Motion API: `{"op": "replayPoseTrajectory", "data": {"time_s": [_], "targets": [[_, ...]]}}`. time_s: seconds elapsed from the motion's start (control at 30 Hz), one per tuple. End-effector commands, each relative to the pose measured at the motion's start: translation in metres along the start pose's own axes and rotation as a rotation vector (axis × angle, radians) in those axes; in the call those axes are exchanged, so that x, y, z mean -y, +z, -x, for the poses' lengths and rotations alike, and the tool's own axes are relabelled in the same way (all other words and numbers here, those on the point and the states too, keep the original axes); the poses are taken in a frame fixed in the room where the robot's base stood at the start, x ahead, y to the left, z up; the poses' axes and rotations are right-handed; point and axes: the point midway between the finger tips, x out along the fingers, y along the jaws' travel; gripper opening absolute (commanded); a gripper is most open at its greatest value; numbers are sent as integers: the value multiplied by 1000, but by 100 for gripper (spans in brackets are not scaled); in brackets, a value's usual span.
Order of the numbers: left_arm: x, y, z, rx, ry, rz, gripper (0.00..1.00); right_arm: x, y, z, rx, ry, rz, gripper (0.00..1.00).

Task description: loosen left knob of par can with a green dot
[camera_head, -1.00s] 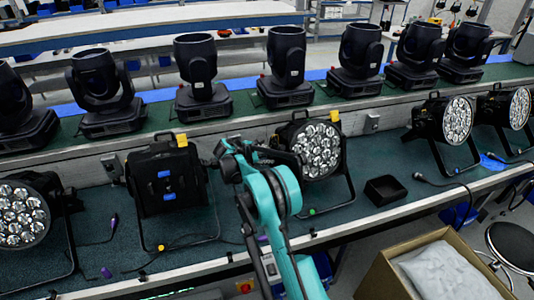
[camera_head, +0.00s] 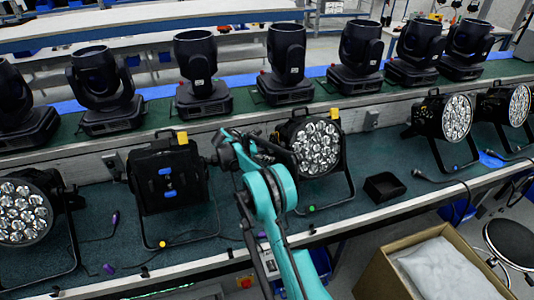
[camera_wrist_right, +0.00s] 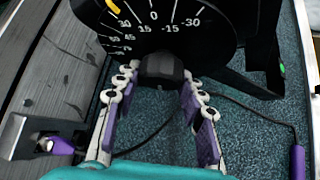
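The par can with a green dot (camera_head: 316,147) stands on the near bench with its cluster of round lenses facing front. The green dot (camera_head: 311,208) is on its stand and also shows in the right wrist view (camera_wrist_right: 282,68). My right gripper (camera_wrist_right: 160,76) is at the left side of this par can. Its two fingers lie on either side of the black left knob (camera_wrist_right: 161,68), below a dial marked with angles, and seem to touch it. In the head view the arm hides the knob. My left gripper is not in view.
A par can with a yellow dot (camera_head: 168,180) stands to the left and another (camera_head: 25,208) farther left. Cables lie on the bench. Moving heads line the back. An open cardboard box (camera_head: 432,265) is at front right.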

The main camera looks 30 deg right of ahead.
Motion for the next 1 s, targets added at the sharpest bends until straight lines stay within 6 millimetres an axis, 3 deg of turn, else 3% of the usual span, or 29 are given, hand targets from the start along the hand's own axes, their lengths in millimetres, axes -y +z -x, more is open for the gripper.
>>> {"op": "replayPoseTrajectory", "data": {"time_s": [0.33, 0.47, 0.8, 1.0], "targets": [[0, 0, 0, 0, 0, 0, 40, 0, 0, 0, 0, 1, 0, 60], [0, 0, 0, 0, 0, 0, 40, -1, 0, 9, 0, 3, 1, 60], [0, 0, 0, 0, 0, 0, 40, 0, 0, 78, 0, 2, 1, 60], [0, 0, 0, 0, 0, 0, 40, 0, 0, 109, 0, 1, 1, 60]]}}
